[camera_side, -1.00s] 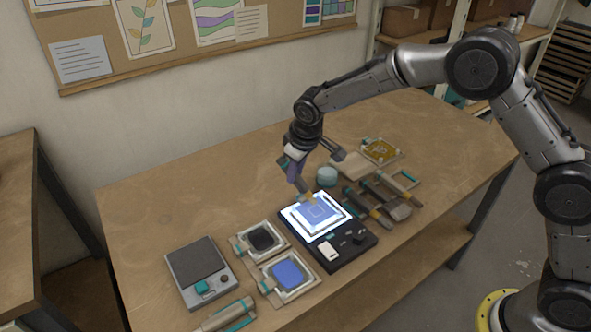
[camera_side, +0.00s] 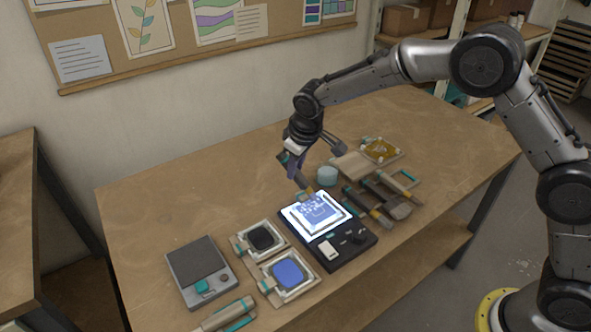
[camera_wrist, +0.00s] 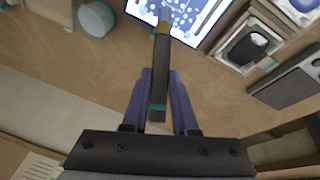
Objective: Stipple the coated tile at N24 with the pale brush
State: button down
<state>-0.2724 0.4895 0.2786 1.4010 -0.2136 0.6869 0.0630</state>
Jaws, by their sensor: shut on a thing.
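My gripper (camera_side: 294,168) is shut on a brush (camera_wrist: 160,75) with a dark handle, a teal band and a yellow ferrule. The brush's tip points down at the tile, and its pale end (camera_wrist: 164,14) shows over the tile in the wrist view. Whether the bristles touch the surface I cannot tell. The blue coated tile (camera_side: 318,217) lies on a brightly lit light panel (camera_side: 344,207). White speckles mark its far part, and they also show in the wrist view. I cannot read any N24 label.
A black-filled tray (camera_side: 262,239) and a blue-filled tray (camera_side: 288,275) sit left of the panel. A grey scale-like device (camera_side: 200,270) is farther left. Several tools (camera_side: 375,212) lie close on the right, with a pale teal jar (camera_side: 327,176) behind. The table's left back is clear.

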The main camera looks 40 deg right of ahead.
jog(key=shift+r, duration=0.45)
jog(key=shift+s, duration=0.1)
jog(key=s, duration=0.3)
jog(key=shift+s, duration=0.4)
jog(key=shift+f, duration=0.1)
jog(key=shift+f, duration=0.7)
jog(key=shift+f, duration=0.35)
dwell(0.9)
jog(key=shift+r, duration=0.15)
jog(key=shift+r, duration=1)
